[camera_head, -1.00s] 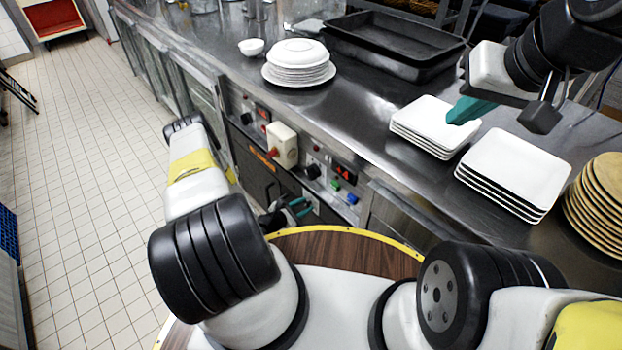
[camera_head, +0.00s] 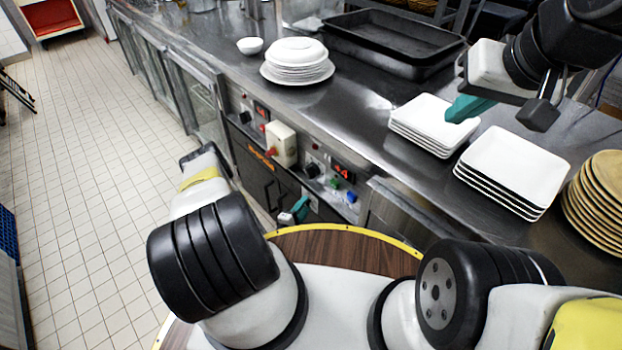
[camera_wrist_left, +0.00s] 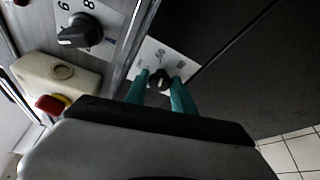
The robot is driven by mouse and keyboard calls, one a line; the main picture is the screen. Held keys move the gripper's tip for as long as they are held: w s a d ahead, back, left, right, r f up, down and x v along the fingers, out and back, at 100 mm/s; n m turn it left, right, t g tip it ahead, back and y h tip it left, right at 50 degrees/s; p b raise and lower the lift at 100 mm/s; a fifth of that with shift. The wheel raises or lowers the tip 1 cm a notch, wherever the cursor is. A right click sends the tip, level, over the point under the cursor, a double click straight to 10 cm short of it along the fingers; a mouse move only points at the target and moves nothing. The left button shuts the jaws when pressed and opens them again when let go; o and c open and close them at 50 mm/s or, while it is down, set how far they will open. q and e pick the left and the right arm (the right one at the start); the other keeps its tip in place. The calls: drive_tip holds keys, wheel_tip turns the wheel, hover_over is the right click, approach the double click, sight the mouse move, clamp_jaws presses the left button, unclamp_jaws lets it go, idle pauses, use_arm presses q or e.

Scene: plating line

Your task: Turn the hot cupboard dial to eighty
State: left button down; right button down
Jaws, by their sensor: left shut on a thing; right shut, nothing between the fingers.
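The hot cupboard dial (camera_wrist_left: 160,79) is a small black knob on a white scale plate (camera_wrist_left: 170,58) on the dark cupboard front in the left wrist view. A 50 reads at the top of the plate; other marks are too small to read, and I cannot tell where the pointer stands. My left gripper (camera_wrist_left: 159,85) is shut on this dial, one teal finger on each side. In the head view my left gripper (camera_head: 299,208) is low at the cupboard front and hides the dial. My right gripper (camera_head: 468,107) is shut and empty above the square plates.
A larger black knob (camera_wrist_left: 79,31) and a cream box with a red knob (camera_wrist_left: 50,104) are close to my left gripper. Square plates (camera_head: 513,168), round plates (camera_head: 297,62) and black trays (camera_head: 395,40) stand on the steel counter.

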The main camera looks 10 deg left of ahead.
use_arm(q)
drive_tip(key=shift+f+m+t+h, duration=0.2)
drive_tip(key=shift+m+t, duration=0.3)
drive_tip(key=shift+m, duration=1)
drive_tip(key=shift+f+m+t+h, duration=0.1)
drive_tip(key=shift+m+t+h, duration=0.35)
drive_tip(key=shift+m, duration=1.05)
drive_tip(key=shift+f+m+t+h, duration=0.15)
drive_tip(key=shift+m+t, duration=0.4)
drive_tip(key=shift+m, duration=0.95)
drive_tip(key=c, duration=1.1)
unclamp_jaws()
